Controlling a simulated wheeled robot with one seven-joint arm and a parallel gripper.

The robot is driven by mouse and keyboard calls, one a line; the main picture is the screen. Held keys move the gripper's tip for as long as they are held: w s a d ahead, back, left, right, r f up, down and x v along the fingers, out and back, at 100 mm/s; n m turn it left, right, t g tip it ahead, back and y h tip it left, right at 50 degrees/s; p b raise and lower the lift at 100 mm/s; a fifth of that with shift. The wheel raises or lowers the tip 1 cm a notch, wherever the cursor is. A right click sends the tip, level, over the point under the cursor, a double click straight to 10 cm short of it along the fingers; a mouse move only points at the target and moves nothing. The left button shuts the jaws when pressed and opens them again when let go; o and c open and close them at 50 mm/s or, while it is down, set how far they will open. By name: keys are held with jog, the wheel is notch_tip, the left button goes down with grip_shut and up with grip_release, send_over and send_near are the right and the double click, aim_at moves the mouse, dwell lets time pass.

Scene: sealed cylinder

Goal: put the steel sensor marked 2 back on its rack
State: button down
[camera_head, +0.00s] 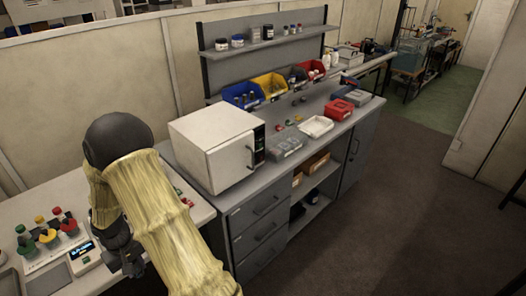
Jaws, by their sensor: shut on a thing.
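My gripper (130,262) is at the lower left, over the white bench, just right of a small device with a lit display (84,252). It is dark and partly hidden by my own pale yellow arm. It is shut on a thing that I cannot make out. At the far left a light rack (52,256) holds several pieces with red, yellow and green tops (42,226). No number 2 can be read, and I cannot pick out the steel sensor.
A white box-shaped oven (215,147) stands on the grey bench right of my arm. Behind it are coloured bins (270,84) and a shelf (265,42). A white tray (315,126) and red box (339,109) lie farther right. The floor at right is clear.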

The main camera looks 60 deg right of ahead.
jog(key=a+f+n, duration=0.2)
jog(key=a+f, duration=0.3)
jog(key=a, duration=0.1)
jog(key=shift+a+n, duration=0.3)
